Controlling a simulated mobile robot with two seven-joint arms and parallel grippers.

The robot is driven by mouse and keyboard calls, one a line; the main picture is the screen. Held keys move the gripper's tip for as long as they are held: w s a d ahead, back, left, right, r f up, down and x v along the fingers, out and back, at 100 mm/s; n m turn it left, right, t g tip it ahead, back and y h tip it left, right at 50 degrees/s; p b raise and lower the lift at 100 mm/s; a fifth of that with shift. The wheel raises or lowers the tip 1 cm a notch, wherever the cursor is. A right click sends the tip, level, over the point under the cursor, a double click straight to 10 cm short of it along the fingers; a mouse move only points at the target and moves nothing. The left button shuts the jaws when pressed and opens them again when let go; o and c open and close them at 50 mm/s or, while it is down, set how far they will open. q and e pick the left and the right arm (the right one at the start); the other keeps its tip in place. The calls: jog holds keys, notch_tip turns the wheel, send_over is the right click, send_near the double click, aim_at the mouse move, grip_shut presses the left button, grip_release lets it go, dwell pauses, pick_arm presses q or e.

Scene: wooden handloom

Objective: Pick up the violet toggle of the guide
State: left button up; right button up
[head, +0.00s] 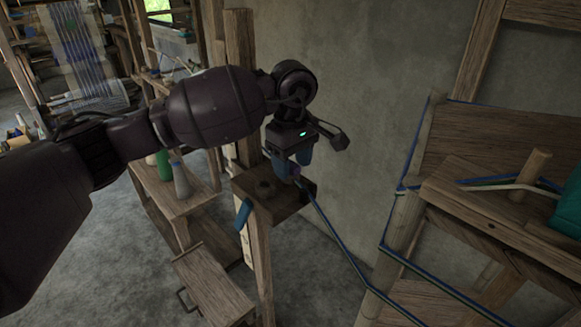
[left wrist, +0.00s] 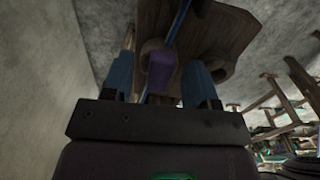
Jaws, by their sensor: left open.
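The violet toggle (left wrist: 161,72) shows in the left wrist view as a small violet block between the two blue fingers of my left gripper (left wrist: 160,80), with gaps on both sides. In the head view the toggle (head: 295,171) is a small violet patch, mostly hidden by the fingers. My left gripper (head: 293,166) is open and points down at the wooden guide (head: 265,188), which sits on an upright post. A blue cord (head: 335,232) runs from the guide toward the lower right. My right gripper is out of view.
The wooden loom frame (head: 480,215), with blue cord along it, stands at the right. A bench (head: 170,190) with bottles stands behind the post at the left, and a wooden box (head: 213,283) sits low in front. A bare wall (head: 375,90) is behind.

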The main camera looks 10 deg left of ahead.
pick_arm(q)
jog(key=shift+r, duration=0.1)
grip_shut()
notch_tip(320, 180, up, 13)
jog(key=p, duration=0.4)
notch_tip(320, 180, up, 7)
jog(key=p, duration=0.3)
send_over(292, 164)
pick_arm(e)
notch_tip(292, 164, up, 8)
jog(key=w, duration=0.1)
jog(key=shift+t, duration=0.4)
